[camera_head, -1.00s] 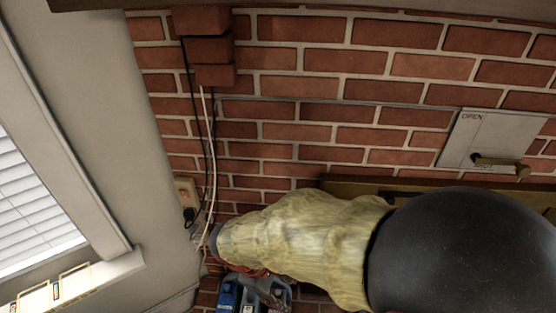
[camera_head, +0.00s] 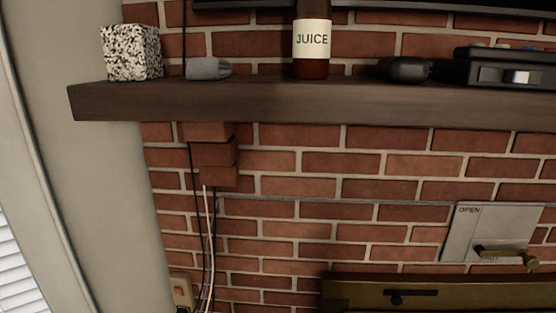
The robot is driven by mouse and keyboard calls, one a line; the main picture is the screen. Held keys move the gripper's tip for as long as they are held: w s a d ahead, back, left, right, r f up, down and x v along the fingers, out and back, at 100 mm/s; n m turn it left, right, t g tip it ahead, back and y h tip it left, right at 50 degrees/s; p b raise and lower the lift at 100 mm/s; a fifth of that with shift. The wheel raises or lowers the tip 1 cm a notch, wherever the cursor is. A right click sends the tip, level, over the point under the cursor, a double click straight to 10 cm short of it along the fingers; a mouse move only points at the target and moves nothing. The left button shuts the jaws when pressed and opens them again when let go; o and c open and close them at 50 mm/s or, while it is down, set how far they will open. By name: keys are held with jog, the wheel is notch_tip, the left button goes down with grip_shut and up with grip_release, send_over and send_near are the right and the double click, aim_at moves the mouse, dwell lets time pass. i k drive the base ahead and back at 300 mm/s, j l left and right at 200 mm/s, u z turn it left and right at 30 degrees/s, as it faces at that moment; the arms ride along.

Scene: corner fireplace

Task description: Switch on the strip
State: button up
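No object is clearly recognisable as the strip. A black cable and a white cable (camera_head: 209,240) run down the brick wall at the left. A beige wall box (camera_head: 182,291) with a reddish-orange part sits beside them at the lower left, cut by the frame's bottom edge. A black box (camera_head: 478,74) with a pale square part on its front stands at the right end of the mantel; I cannot tell what it is. My gripper is not in view.
The dark wooden mantel (camera_head: 300,104) crosses the view. It bears a speckled cube (camera_head: 131,52), a grey object (camera_head: 208,68), a juice bottle (camera_head: 312,45) and a dark rounded object (camera_head: 405,70). A plate marked OPEN with a handle (camera_head: 490,232) is on the wall above a brass-coloured frame (camera_head: 430,296).

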aim_at(178, 290)
jog(key=u, duration=1.25)
jog(key=i+j+u, duration=0.55)
jog(key=k+j, duration=0.05)
jog(key=k, duration=0.05)
